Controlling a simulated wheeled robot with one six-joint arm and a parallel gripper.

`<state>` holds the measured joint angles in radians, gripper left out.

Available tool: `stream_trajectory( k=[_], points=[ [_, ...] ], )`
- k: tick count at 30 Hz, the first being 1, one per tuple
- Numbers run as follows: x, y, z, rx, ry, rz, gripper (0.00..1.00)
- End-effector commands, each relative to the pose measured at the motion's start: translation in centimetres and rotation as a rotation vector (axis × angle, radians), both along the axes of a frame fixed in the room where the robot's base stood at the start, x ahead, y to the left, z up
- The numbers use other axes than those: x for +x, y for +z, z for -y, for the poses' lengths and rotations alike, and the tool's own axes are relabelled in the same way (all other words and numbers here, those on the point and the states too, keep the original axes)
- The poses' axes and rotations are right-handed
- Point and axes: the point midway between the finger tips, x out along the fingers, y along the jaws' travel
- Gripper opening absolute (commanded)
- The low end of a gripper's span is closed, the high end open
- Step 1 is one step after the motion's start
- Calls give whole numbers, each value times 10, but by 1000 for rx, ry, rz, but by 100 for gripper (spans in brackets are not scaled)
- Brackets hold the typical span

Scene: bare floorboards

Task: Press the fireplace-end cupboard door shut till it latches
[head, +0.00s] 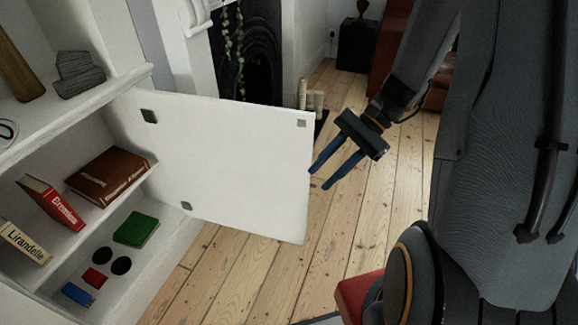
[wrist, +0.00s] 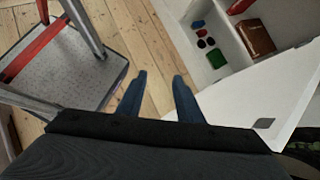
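The white cupboard door (head: 225,160) nearest the fireplace stands wide open, swung out from its hinges on the cupboard (head: 125,85). Its outer face is turned away in the head view, and a small grey square shows at its free top corner. My gripper (head: 318,178) is just right of the door's free edge, its two blue fingers apart with nothing between them. I cannot tell whether a finger touches the door. In the wrist view the fingers (wrist: 158,80) are apart over floorboards, and the door (wrist: 250,100) lies to their right.
The cupboard's shelves hold a brown book (head: 108,176), a red book (head: 50,203), a green item (head: 136,229) and small dark discs. The fireplace (head: 247,65) with candles (head: 311,99) is behind the door. Bare floorboards (head: 235,280) lie in front.

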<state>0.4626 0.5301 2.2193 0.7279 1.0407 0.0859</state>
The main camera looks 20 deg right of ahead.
Motion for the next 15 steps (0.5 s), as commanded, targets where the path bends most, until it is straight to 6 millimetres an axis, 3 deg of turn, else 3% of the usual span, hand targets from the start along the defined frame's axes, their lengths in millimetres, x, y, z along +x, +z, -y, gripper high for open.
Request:
stream_trajectory(
  k=[1,6,12,15],
  points=[
    [14,-26,5,51,-63,-21,33],
    [54,-69,23,231,-259,-67,33],
    [95,-109,52,419,-452,-84,33],
    [112,-114,57,536,-546,-97,33]
  ],
)
